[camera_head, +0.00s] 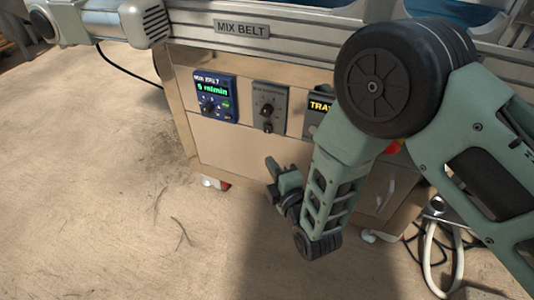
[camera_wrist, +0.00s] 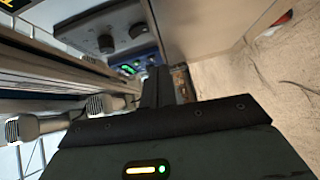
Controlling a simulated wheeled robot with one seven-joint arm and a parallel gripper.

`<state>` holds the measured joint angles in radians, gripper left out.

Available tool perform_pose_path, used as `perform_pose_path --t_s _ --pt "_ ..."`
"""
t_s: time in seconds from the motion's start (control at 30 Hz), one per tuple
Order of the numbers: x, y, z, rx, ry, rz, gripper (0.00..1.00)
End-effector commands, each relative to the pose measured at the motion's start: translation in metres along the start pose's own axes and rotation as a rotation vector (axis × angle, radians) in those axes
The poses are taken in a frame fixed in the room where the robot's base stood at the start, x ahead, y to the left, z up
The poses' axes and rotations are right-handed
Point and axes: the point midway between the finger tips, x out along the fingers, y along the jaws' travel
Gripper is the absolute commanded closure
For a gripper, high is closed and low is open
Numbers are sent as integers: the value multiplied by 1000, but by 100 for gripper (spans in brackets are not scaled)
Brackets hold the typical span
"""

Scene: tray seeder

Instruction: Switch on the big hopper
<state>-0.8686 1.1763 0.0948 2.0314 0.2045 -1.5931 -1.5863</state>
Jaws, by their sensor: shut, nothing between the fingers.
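A beige cabinet front (camera_head: 240,152) carries the control panels. The blue panel (camera_head: 215,97) has a lit green display, a black knob and a green button. The grey panel (camera_head: 269,107) has two dark knobs; its small label is unreadable. A third panel with yellow "TRAY" lettering (camera_head: 319,105) is partly hidden behind my arm. No readable label names a hopper. My gripper (camera_head: 271,164) is shut and empty, below the grey panel in the head view. In the wrist view my fingers (camera_wrist: 157,84) are together, with the grey panel (camera_wrist: 108,32) and blue panel (camera_wrist: 138,64) beyond.
A metal rail labelled "MIX BELT" (camera_head: 242,29) runs above the cabinet. A red thing (camera_head: 393,147) shows partly behind my arm. A pale hose and dark cables (camera_head: 441,240) lie at the lower right. The floor (camera_head: 110,190) on the left is open.

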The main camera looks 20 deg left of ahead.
Motion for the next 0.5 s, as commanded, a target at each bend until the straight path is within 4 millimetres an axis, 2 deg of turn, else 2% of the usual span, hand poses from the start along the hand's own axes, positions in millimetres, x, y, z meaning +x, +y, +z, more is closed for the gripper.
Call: perform_pose_path --t_s 0.2,0.5 --pt "-33 -4 0 -1 2 -5 100" --pt "-46 -7 1 0 0 -1 100"
